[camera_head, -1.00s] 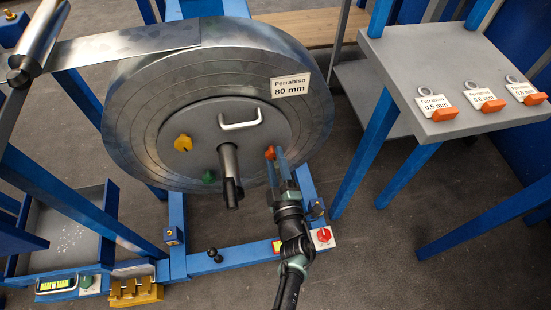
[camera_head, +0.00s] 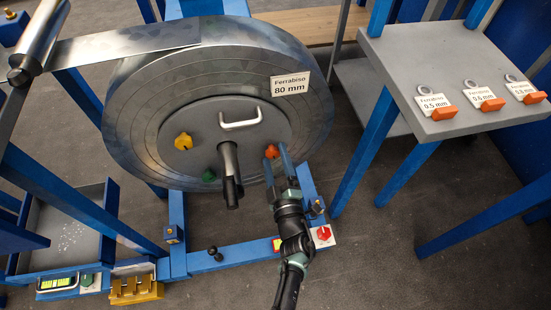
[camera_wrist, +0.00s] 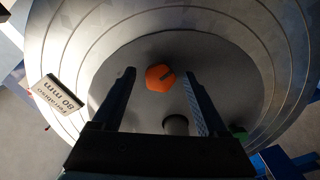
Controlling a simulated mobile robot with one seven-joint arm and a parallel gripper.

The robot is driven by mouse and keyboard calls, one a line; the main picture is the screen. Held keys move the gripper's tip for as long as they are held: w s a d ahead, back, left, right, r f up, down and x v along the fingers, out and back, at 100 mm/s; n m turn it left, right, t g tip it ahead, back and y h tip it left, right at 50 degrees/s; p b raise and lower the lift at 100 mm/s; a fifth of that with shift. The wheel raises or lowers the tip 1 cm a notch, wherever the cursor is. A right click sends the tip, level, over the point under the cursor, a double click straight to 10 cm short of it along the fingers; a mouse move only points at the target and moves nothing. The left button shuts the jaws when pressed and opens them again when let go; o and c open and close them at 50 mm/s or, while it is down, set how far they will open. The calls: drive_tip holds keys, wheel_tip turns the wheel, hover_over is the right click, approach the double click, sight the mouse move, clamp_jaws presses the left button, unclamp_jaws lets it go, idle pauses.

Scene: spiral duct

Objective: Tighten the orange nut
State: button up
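The orange nut (camera_head: 271,151) sits on the round grey hub plate (camera_head: 225,120) of the metal coil, right of the central shaft. It also shows in the wrist view (camera_wrist: 160,78), between and just beyond the fingertips. My gripper (camera_head: 278,158) reaches up to the nut from below. In the wrist view my gripper (camera_wrist: 160,75) has its two fingers wide apart, with clear gaps on both sides of the nut. The fingers do not touch it there. Part of the nut's lower side is hidden by a finger in the head view.
A yellow nut (camera_head: 183,142) and a green nut (camera_head: 209,174) sit on the same plate. The shaft (camera_head: 230,175) sticks out beside my gripper, and a white handle (camera_head: 240,119) is above. A grey table (camera_head: 440,65) with orange-tagged labels stands at the right.

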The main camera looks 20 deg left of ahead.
drive_tip(key=shift+s+d, duration=0.1)
drive_tip(key=p+v, duration=0.4)
drive_tip(key=v, duration=0.8)
drive_tip(key=shift+s+d, duration=0.2)
drive_tip(key=shift+s, duration=0.1)
